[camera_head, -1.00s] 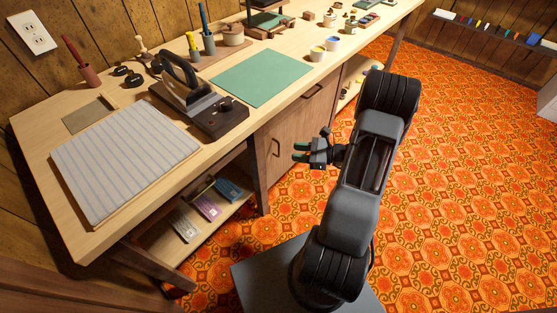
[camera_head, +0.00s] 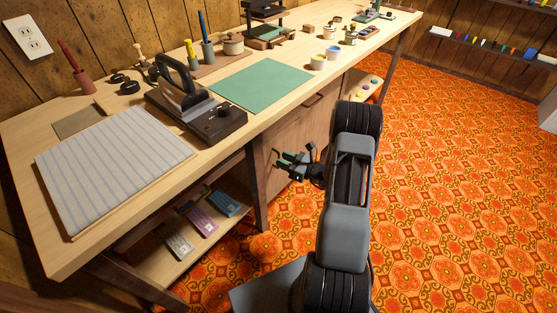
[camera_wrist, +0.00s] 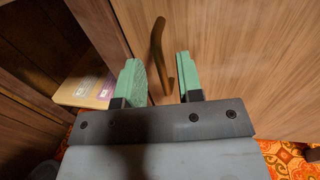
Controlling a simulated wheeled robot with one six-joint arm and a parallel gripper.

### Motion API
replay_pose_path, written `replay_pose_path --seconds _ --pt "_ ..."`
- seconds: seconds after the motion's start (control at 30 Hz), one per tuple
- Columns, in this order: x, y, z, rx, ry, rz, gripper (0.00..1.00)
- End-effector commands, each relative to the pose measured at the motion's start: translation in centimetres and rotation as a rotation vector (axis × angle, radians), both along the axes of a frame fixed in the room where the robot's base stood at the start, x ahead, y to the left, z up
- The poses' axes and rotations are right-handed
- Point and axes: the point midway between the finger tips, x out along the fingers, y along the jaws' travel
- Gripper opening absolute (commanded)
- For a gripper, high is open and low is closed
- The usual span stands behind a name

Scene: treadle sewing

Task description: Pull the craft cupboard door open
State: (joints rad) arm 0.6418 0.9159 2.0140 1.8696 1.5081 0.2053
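The craft cupboard door (camera_head: 291,137) is a brown wooden panel under the bench, and it looks shut. In the wrist view the door (camera_wrist: 245,55) fills the right side, with its curved bronze handle (camera_wrist: 157,42) upright near the door's left edge. My gripper (camera_head: 281,160) is in front of the door at handle height. In the wrist view my gripper (camera_wrist: 158,65) is open, with its green fingers apart. The handle's lower part shows in the gap between them; I cannot tell whether it is within their reach. In the head view the gripper mostly hides the handle.
The wooden bench top (camera_head: 230,131) above carries a green mat (camera_head: 262,84), an iron (camera_head: 180,85) and a striped pad (camera_head: 113,165). An open shelf (camera_head: 160,262) with several packets is left of the door, past a dark leg (camera_head: 257,185). Patterned floor (camera_head: 450,190) is clear at right.

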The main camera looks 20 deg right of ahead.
Motion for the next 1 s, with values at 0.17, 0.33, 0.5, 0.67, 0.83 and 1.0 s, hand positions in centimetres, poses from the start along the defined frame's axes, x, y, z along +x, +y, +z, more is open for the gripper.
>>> replay_pose_path --seconds 0.17,0.33,0.5,0.67,0.83,1.0 --pt "1.4 1.0 -0.1 0.000 0.000 0.001 0.34" --pt "2.0 1.4 0.0 0.000 0.000 0.001 0.34" --pt "2.1 1.5 0.0 0.000 0.000 0.000 0.34" --pt "2.1 1.5 0.0 0.000 0.000 0.001 0.30" --pt "2.0 1.5 0.0 0.000 0.000 0.001 0.14" --pt "2.0 1.5 0.0 0.000 0.000 0.001 0.00"
